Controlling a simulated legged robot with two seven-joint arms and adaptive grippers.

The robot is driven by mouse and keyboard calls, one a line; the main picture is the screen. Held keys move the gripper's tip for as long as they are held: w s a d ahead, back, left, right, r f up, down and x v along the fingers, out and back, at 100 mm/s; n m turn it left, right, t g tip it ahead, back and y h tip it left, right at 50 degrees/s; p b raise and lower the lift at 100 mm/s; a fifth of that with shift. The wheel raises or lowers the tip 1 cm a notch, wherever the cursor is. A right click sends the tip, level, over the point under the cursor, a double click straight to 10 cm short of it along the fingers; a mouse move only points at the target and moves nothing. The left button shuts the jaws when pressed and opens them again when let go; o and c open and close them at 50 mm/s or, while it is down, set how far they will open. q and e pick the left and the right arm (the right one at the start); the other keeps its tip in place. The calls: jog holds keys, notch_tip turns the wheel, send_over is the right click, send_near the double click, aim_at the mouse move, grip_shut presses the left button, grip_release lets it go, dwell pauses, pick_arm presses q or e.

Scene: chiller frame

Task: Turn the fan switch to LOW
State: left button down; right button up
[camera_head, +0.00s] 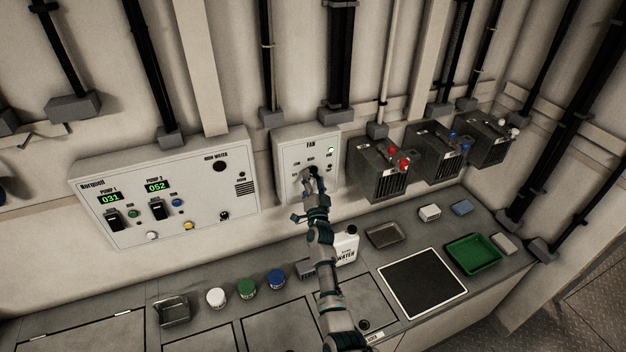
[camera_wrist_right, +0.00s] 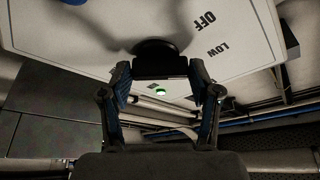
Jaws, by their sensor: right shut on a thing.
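The white fan panel (camera_head: 292,158) hangs on the wall in the middle of the head view, with a lit green lamp at its upper right. My right gripper (camera_head: 311,181) is at the panel's lower middle and covers most of the fan switch. In the right wrist view, my right gripper (camera_wrist_right: 160,80) is shut on the black switch knob (camera_wrist_right: 158,55), one finger on each side. The OFF label (camera_wrist_right: 204,20) and the LOW label (camera_wrist_right: 219,49) show to the right of the knob. The knob's exact setting cannot be told. My left gripper is not in view.
A pump panel (camera_head: 190,208) is left of the fan panel. Grey boxes with red, blue and white knobs (camera_head: 378,168) are to its right. The counter below holds a water jug (camera_head: 346,246), several coloured jars (camera_head: 247,288), a black mat (camera_head: 422,283) and a green tray (camera_head: 474,268).

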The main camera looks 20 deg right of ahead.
jog(key=o, duration=1.1)
jog(key=shift+d, duration=0.1)
jog(key=shift+o, duration=0.2)
jog(key=v, duration=1.2)
